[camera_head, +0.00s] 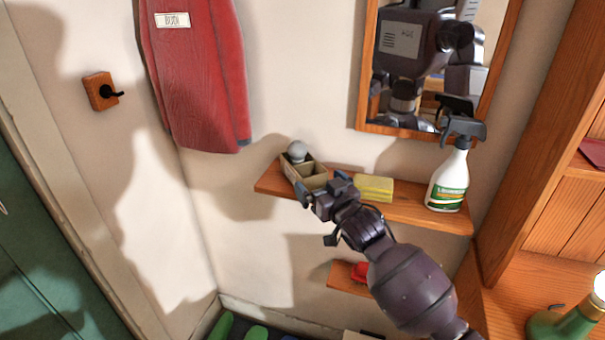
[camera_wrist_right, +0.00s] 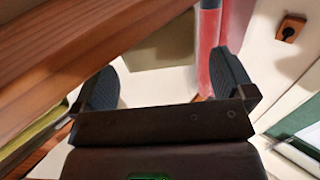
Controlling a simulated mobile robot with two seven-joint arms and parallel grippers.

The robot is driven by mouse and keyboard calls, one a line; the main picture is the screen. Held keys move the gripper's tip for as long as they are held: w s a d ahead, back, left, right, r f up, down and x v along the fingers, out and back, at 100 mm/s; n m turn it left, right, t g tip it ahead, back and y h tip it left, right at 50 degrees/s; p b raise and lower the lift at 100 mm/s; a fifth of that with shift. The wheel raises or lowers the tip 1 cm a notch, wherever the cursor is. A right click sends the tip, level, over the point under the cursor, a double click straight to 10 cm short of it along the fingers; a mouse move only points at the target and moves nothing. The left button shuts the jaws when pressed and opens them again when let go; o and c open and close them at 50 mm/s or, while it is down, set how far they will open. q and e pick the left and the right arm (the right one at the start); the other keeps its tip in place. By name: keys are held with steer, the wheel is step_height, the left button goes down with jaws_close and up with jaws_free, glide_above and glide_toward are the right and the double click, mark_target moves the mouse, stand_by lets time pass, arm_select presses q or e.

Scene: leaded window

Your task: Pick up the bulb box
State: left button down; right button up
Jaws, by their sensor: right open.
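The bulb box (camera_head: 317,172) is a small tan open box with compartments on the left part of the upper wooden shelf (camera_head: 405,209). A grey-white bulb (camera_head: 297,151) stands in its back left compartment. My right gripper (camera_head: 321,185) is at the box's front right side in the head view and hides part of it. In the right wrist view its two dark fingers (camera_wrist_right: 165,85) are wide apart. A tan-green surface (camera_wrist_right: 160,52) shows beyond and between them, probably the box; I cannot tell whether they touch it. My left gripper is not in view.
A yellow sponge (camera_head: 374,188) and a white spray bottle (camera_head: 449,177) stand on the shelf to the right. A mirror (camera_head: 425,60) hangs above. A red garment (camera_head: 195,80) hangs at left. A lower shelf (camera_head: 343,279) holds a red thing (camera_head: 361,272).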

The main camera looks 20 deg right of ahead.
mark_target(303, 165)
steer(key=shift+w+a, duration=0.2)
steer(key=shift+w, duration=0.85)
steer(key=shift+w+a, duration=0.15)
steer(key=shift+w, duration=0.85)
steer(key=shift+w+a, duration=0.2)
steer(key=shift+w, duration=0.85)
steer(key=c, duration=0.9)
